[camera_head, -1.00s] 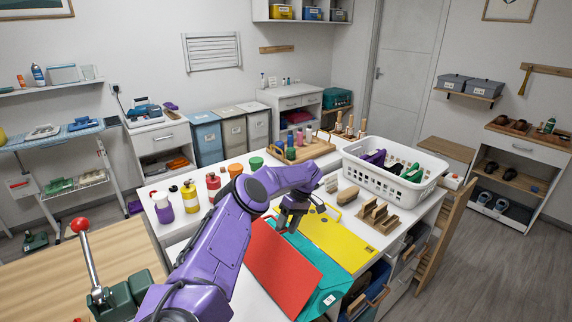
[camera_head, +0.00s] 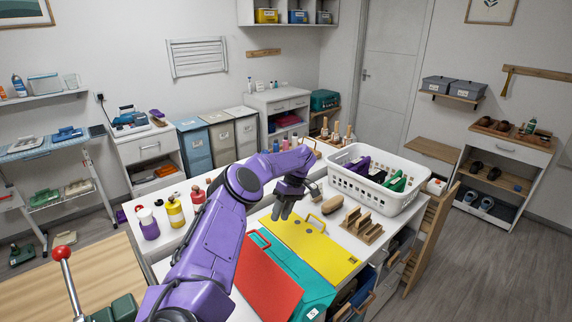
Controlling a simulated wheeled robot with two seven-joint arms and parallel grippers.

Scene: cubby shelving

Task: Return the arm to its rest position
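My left arm (camera_head: 208,235) is purple and reaches in from the lower left over the white table. Its dark gripper (camera_head: 282,212) points down above the far edge of the folders, apart from them as far as I can tell. I see nothing held in it, but the gap between its fingers is too small to judge. Below it lie a red folder (camera_head: 266,284), a teal folder (camera_head: 316,291) and a yellow folder (camera_head: 318,243). My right gripper is not in view.
A white basket (camera_head: 375,193) with purple and green items stands at the back right. A wooden brush (camera_head: 332,205) and a wooden rack (camera_head: 361,225) lie before it. Several bottles, among them a yellow one (camera_head: 175,211), stand left of the arm. A red-knobbed lever (camera_head: 62,254) is at lower left.

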